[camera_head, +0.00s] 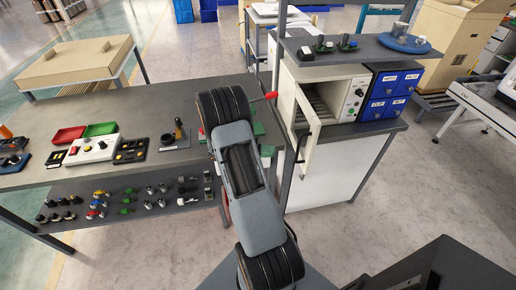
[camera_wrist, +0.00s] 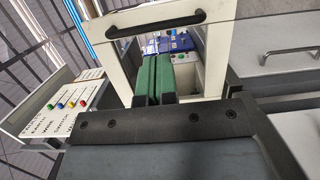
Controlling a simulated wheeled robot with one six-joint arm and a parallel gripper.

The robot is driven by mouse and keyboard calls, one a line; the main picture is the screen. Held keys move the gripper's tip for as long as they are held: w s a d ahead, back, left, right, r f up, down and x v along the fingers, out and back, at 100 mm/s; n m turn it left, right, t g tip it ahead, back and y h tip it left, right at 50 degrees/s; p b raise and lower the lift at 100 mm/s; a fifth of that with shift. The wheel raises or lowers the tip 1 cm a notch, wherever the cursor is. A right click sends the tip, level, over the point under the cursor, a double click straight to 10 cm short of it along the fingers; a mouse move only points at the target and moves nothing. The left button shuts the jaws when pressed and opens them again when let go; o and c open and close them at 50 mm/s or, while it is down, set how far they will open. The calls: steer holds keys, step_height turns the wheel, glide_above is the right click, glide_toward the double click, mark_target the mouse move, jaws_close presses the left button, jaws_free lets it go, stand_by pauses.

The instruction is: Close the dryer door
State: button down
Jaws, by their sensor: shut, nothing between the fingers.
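The dryer (camera_head: 357,92) is a white box with a control panel on its right and a rack inside. It stands on a cabinet in the right half of the head view. Its door (camera_head: 312,137) is open and swung out towards me. In the wrist view the white-framed door (camera_wrist: 216,62) fills the upper middle, with a black handle (camera_wrist: 157,24) along its top. My gripper (camera_wrist: 163,58) has green fingers pressed together and empty, in front of the door's opening in that view. I cannot tell if they touch it. My arm hides most of the gripper in the head view.
Blue drawers (camera_head: 389,93) stand right of the dryer, under a shelf (camera_head: 365,49) holding small items. A grey workbench (camera_head: 165,103) with trays and switch boxes lies left of my arm. The floor (camera_head: 420,180) right of the cabinet is clear.

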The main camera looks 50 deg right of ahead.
steer(key=p+x, duration=0.2)
steer(key=x, duration=0.5)
stand_by(0.4)
